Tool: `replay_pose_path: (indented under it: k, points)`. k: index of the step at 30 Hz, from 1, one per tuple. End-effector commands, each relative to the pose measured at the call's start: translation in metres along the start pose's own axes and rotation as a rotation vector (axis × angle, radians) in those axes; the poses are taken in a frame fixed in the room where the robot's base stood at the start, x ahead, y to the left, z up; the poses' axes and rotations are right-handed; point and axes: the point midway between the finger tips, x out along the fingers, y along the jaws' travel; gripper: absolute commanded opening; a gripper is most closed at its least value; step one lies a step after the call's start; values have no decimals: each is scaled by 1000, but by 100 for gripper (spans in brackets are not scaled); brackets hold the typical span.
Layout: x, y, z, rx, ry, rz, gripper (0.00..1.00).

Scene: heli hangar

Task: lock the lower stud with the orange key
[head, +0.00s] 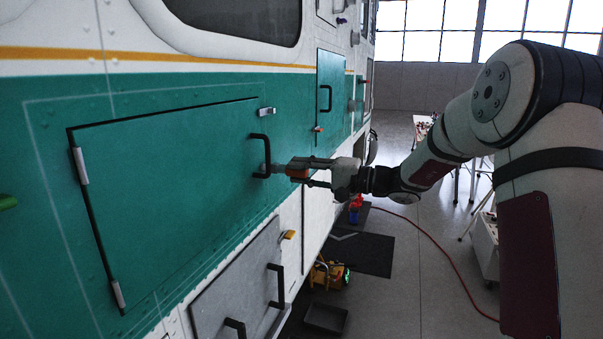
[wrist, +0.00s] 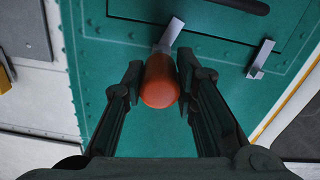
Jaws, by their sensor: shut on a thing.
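My gripper (head: 316,173) is shut on the orange key (head: 298,174), beside the large green door (head: 175,185). In the wrist view the key's rounded orange handle (wrist: 160,84) sits between the two fingers, with its flat metal shank (wrist: 170,34) pointing away toward the green panel. In the head view the shank's end is near the lower part of the black door handle (head: 264,156). The lower stud is not clearly visible; I cannot tell whether the key is seated on it. A silver latch piece (head: 267,111) shows above the handle.
A grey lower panel (head: 236,283) with black handles is below the green door. A smaller green door (head: 329,98) is farther along the hull. A yellow object (head: 328,273) and a dark tray (head: 325,318) are on the floor. A red hose (head: 440,245) crosses open floor.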

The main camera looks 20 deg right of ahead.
Motion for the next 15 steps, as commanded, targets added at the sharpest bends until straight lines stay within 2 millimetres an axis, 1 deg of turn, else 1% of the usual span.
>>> replay_pose_path:
  k: [4,12,15]
  points:
    - [0,1,0,-29,-1,0,0]
    - [0,1,0,-160,0,-1,0]
    - [0,0,0,-139,0,-1,0]
